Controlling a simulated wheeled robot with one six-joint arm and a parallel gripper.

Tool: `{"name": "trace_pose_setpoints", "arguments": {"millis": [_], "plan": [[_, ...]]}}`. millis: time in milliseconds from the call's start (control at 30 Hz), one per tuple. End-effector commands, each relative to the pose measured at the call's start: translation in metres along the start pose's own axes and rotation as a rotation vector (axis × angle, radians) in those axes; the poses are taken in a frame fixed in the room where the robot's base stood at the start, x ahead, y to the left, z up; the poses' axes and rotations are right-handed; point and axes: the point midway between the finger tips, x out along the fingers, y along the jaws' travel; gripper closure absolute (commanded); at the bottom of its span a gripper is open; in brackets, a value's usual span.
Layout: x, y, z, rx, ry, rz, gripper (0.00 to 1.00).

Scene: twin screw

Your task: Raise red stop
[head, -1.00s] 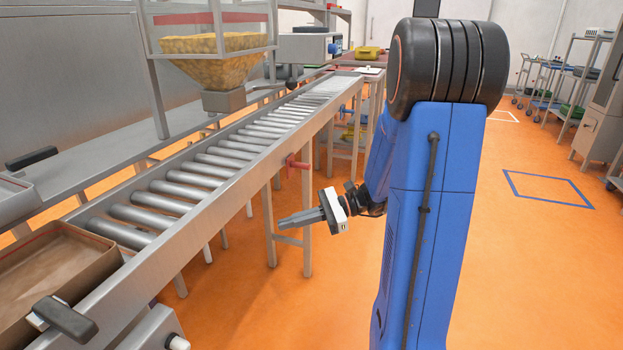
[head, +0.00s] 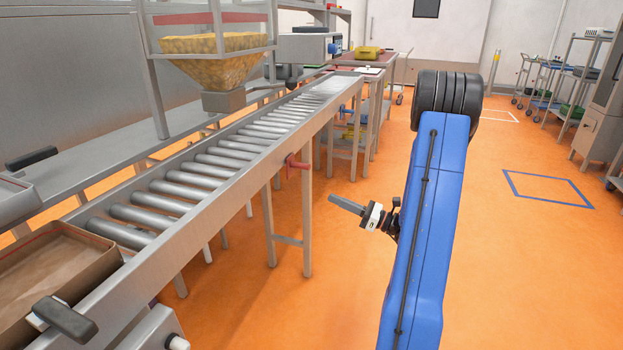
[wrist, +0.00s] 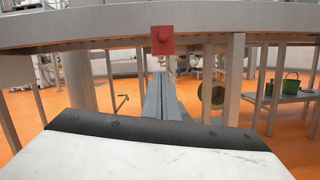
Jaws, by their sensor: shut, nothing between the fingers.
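The red stop (head: 291,162) is a small red fitting on the outer side rail of the roller conveyor (head: 221,187). My gripper (head: 332,198) is shut and empty. In the head view it is to the right of the stop and lower, pointing left toward the conveyor, apart from it. In the wrist view its fingers (wrist: 163,82) point forward, with their tips below the stop.
Conveyor legs (head: 306,225) stand below the rail near the stop. An open cardboard box (head: 60,262) sits at the conveyor's near end.

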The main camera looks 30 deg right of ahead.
Motion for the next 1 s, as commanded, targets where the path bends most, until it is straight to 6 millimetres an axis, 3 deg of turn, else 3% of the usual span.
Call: {"name": "trace_pose_setpoints", "arguments": {"millis": [267, 867, 1000], "plan": [[0.012, 0.001, 0.000, -0.001, 0.001, 0.002, 1.00], [0.104, 0.002, 0.000, -0.001, 0.001, 0.005, 1.00], [0.106, 0.001, 0.021, -0.004, 0.000, 0.002, 1.00]]}}
